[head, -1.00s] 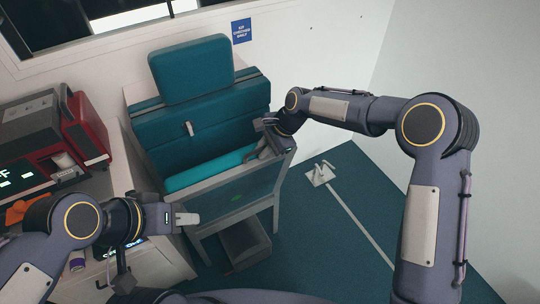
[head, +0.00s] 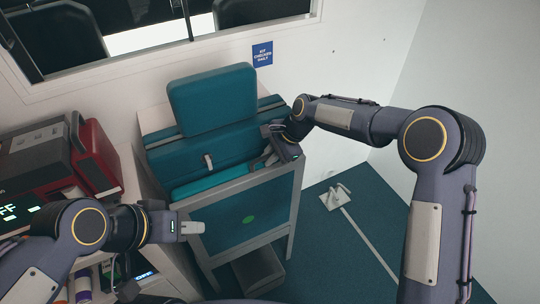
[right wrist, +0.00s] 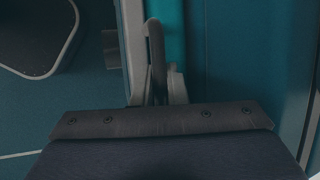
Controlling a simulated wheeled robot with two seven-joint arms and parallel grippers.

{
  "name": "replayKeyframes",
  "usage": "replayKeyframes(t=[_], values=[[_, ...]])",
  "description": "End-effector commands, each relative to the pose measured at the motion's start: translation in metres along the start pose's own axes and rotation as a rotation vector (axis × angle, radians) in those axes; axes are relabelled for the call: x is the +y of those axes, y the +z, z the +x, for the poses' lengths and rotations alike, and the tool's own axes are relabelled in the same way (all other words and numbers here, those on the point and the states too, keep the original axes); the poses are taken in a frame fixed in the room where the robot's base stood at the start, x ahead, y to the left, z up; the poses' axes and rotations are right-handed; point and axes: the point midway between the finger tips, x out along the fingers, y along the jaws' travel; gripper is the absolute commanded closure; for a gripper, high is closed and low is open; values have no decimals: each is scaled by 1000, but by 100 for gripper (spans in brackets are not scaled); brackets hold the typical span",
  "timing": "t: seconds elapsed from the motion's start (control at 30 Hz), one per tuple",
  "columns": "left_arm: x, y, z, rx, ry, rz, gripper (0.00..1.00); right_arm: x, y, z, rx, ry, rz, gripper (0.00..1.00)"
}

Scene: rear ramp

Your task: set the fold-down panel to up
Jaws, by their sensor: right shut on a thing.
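The fold-down panel (head: 246,226) is a teal board in a light grey frame with a green dot. In the head view it stands steeply in front of the teal seat, close to upright. My right gripper (head: 271,157) is shut on the panel near its top right corner. The right wrist view shows the fingers (right wrist: 159,92) beside the panel's pale frame edge (right wrist: 133,45), with a narrow dark bar between them. The exact grip point is partly hidden. My left gripper (head: 193,228) is in front of the panel's left side, and its finger opening is not clear.
The seat's teal backrest (head: 212,100) stands behind the panel. A counter with red-and-grey equipment (head: 92,152) is at the left. A grey box (head: 258,268) is on the floor under the panel. A floor bracket with a pale strip (head: 336,196) lies right, with open floor around it.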

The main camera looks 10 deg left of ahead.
Motion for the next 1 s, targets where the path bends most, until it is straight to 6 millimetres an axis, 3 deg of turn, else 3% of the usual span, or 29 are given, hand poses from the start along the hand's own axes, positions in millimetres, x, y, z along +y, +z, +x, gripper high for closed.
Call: replayKeyframes(t=[0.03,0.07,0.2,0.63,1.0], values=[[0,0,0,0,0,0,66,-5,-2,0,7,-18,-2,100],[0,0,0,0,0,0,66,-5,-2,0,7,-18,-2,83],[0,0,0,0,0,0,66,-4,-2,0,6,-16,-1,66],[-1,1,2,0,0,0,66,-2,-2,-6,4,-10,0,66],[-5,5,11,0,0,0,66,-4,-1,-66,6,-17,-2,66]])
